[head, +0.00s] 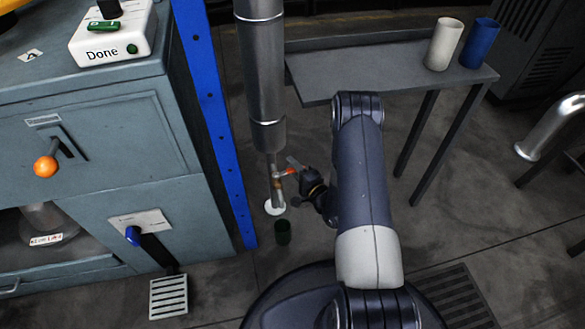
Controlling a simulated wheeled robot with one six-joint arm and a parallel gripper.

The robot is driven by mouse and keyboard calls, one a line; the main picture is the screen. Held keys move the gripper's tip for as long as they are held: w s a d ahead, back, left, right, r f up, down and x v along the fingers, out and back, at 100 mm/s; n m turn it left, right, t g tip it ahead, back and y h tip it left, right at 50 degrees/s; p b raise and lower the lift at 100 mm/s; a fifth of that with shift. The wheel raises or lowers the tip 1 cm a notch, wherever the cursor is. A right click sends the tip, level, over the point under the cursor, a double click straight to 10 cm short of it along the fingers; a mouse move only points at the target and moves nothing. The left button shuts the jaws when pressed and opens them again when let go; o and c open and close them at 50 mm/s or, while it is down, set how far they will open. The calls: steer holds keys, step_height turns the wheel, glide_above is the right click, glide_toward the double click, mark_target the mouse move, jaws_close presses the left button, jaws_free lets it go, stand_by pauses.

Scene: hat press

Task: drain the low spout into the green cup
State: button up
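A thick grey vertical pipe narrows into the low spout (277,192), which ends near the floor. A small tap lever (293,165) with an orange-red part sits at the spout. The dark green cup (283,233) stands upright on the floor, just below and slightly right of the spout tip in the picture. Whether it is directly under the spout cannot be told. A round white patch (272,208) shows just behind the spout tip. My gripper (300,176) is beside the tap lever, right of the spout. It is small and dark here; its fingers and any contact are unclear.
A blue post (213,110) and a grey cabinet (95,130) with an orange-knobbed lever (46,166) stand left. A grey table (390,72) at the back holds a white cup (444,44) and a blue cup (480,43). A floor grate (168,296) lies front left.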

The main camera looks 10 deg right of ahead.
steer(key=shift+w+a, duration=0.15)
steer(key=shift+w, duration=0.15)
steer(key=shift+c, duration=0.4)
jaws_close()
